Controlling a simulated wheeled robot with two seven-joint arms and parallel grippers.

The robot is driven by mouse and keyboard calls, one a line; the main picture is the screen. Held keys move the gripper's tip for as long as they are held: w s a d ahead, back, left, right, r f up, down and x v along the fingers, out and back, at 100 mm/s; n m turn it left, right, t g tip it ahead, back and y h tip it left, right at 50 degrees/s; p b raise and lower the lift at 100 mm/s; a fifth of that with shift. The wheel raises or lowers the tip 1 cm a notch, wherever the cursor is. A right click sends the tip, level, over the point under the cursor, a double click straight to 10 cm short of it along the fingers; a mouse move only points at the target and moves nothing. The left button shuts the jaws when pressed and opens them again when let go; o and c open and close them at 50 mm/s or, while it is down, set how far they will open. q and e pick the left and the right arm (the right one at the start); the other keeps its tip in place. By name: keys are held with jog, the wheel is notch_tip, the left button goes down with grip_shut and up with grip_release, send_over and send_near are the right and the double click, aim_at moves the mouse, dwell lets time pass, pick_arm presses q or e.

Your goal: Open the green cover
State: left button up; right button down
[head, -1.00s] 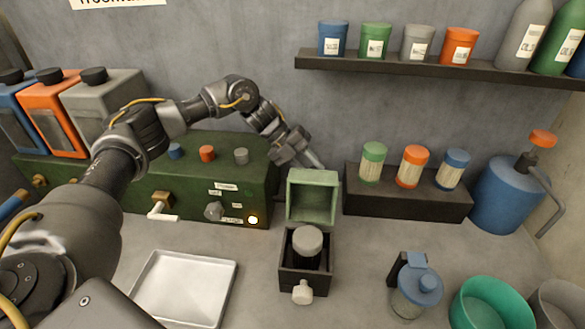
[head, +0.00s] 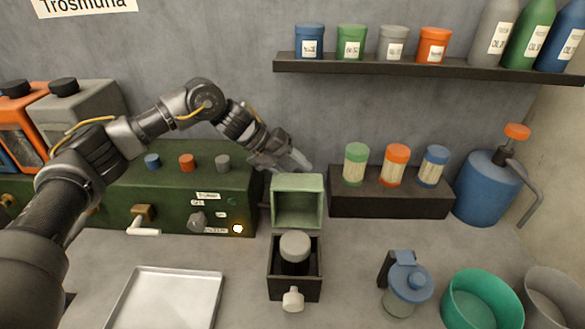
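The green cover (head: 297,203) is a hollow, light green box-shaped lid. It stands tipped up at the back of a small dark box (head: 274,284), with its open side facing me. The box is open in front of it and shows a dark cylinder with a grey cap (head: 295,245). A pale knob (head: 293,298) sits on the box's front. My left gripper (head: 300,163) is just behind and above the cover's top edge, pointing down to the right. The gap between its fingers is not clear. My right gripper is not in view.
A green machine (head: 180,200) with knobs and a lit button stands left of the cover. A dark rack (head: 390,204) with three labelled jars stands right. A metal tray (head: 168,298), a blue-lidded jar (head: 408,285) and a green bowl (head: 478,303) are in front. A shelf (head: 420,68) hangs above.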

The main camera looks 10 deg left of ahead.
pick_arm(q)
jog(key=shift+a+r, duration=0.2)
jog(key=shift+a, duration=0.1)
jog(key=b+v, duration=0.2)
jog(key=v, duration=0.8)
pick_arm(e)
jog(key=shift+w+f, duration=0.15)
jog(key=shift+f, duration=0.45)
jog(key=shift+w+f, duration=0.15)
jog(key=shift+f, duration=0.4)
pick_arm(q)
jog(key=shift+s+r, duration=0.1)
